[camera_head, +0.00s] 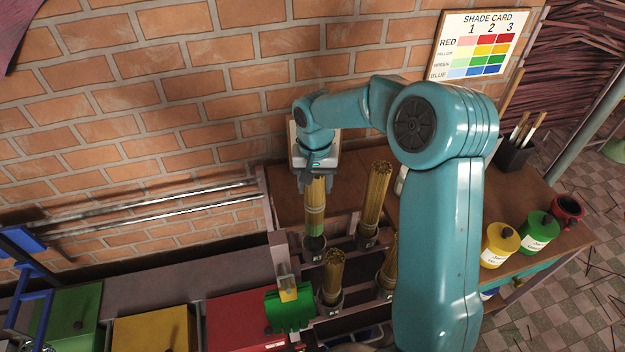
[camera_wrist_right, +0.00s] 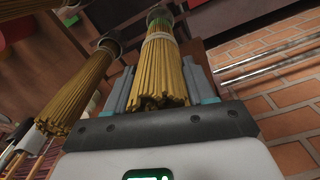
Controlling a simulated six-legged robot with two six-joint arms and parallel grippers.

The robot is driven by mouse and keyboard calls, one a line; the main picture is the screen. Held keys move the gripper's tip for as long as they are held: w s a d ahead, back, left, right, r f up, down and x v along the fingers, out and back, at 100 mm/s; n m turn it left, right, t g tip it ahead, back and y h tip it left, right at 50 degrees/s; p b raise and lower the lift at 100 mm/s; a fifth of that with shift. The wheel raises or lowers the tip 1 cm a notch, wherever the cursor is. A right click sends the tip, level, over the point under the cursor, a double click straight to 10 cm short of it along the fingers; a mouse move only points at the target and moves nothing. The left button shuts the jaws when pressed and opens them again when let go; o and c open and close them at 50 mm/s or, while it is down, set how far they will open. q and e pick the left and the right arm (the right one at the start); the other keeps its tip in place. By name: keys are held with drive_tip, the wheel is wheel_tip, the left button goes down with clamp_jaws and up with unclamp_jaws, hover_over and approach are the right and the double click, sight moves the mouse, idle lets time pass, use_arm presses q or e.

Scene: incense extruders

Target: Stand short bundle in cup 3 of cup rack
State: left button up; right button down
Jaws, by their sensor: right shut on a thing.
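My right gripper (camera_head: 316,178) is shut on a bundle of tan sticks with a green band (camera_head: 316,205). The bundle is upright in the head view, its lower end at a dark cup (camera_head: 314,246) of the cup rack (camera_head: 279,252). In the right wrist view the bundle (camera_wrist_right: 162,70) lies between the jaws, and the cup (camera_wrist_right: 159,14) shows at its far end. Three other bundles stand in cups: a tall one (camera_head: 376,190), one in front (camera_head: 334,270) and one partly behind my arm (camera_head: 389,272). Cup numbers are too small to read.
A green toothed piece (camera_head: 290,310) is at the rack's front left. Red (camera_head: 240,318), yellow (camera_head: 155,330) and green (camera_head: 65,318) boxes line the lower left. Yellow (camera_head: 500,245) and green (camera_head: 538,232) jars stand at the right. A shade card (camera_head: 480,45) is at the wall.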

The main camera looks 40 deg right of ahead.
sight(314, 215)
drive_tip(key=shift+w+d+f+b, duration=0.15)
drive_tip(key=shift+f+b, duration=0.2)
drive_tip(key=shift+f, duration=0.35)
drive_tip(key=shift+s+a+f+b, duration=0.2)
drive_tip(key=shift+s+f+b, duration=0.05)
drive_tip(key=shift+f+b, duration=0.35)
wheel_tip(314, 215, down, 4)
drive_tip(key=b, duration=0.3)
drive_tip(key=shift+w+f, duration=0.15)
drive_tip(key=shift+f, duration=0.05)
drive_tip(key=shift+f+b, duration=0.35)
wheel_tip(314, 215, down, 3)
drive_tip(key=shift+d+r+b, duration=0.1)
drive_tip(key=shift+r+b, duration=0.05)
drive_tip(key=shift+b, duration=0.85)
wheel_tip(314, 215, down, 2)
drive_tip(key=shift+f+b, duration=0.1)
drive_tip(key=shift+b, duration=0.85)
drive_tip(key=shift+f, duration=0.4)
drive_tip(key=shift+r, duration=0.1)
